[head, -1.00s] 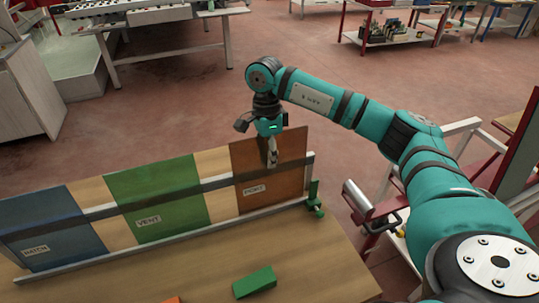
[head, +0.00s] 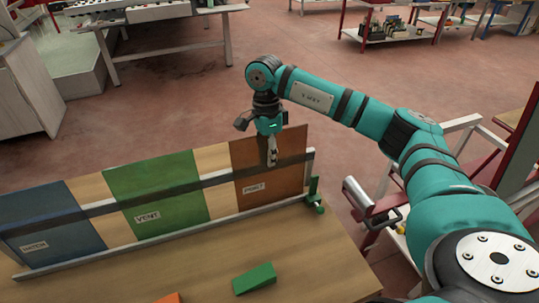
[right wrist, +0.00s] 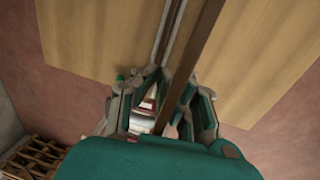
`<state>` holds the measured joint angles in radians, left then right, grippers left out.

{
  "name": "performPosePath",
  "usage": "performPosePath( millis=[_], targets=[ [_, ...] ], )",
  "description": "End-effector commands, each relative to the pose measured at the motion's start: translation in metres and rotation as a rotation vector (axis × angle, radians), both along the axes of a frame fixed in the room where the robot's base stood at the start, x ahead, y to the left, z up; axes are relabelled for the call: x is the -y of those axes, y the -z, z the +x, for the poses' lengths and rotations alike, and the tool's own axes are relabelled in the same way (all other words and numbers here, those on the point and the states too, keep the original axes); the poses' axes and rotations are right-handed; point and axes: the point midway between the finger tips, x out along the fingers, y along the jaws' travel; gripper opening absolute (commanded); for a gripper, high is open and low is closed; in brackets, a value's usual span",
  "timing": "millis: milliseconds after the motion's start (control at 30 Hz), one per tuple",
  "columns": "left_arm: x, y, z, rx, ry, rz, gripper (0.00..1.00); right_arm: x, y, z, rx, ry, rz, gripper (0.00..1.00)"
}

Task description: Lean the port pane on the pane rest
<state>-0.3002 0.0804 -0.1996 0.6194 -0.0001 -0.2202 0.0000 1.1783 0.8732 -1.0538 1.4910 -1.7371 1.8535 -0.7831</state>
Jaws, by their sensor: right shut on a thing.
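The port pane (head: 262,200), a brown sheet labelled PORT, stands on edge at the right end of the pane rest (head: 220,219). In the right wrist view, the fingers (right wrist: 168,105) lie on both sides of the thin pane edge (right wrist: 201,45). I cannot tell how far the pane tilts. My left gripper is not in view.
The green VENT pane (head: 160,185) and blue HATCH pane (head: 45,215) stand to the left in the same row. A green wedge (head: 255,278) and part of an orange piece (head: 167,298) lie on the wooden table (head: 215,265). A green fitting (head: 315,195) is at the rest's right end.

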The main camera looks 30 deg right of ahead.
Motion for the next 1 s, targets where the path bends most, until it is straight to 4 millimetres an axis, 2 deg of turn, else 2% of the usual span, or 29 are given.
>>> performPosePath(
  millis=[400,433,600,867,1000],
  targets=[
    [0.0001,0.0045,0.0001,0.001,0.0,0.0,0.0,0.0,0.0052,0.0,0.002,0.0,0.0,0.0],
    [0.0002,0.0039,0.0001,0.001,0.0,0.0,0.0,-0.0001,0.0044,0.0,0.002,0.0,0.0,0.09],
    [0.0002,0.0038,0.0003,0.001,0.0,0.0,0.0,0.0,0.0048,-0.0002,0.001,0.0,0.001,0.31],
    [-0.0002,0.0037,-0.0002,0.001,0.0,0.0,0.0,0.0001,0.0063,-0.0008,-0.002,0.0,0.0,0.33],
    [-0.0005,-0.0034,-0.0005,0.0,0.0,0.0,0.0,0.0001,-0.0031,-0.0002,-0.001,0.0,-0.001,0.33]
  ],
)
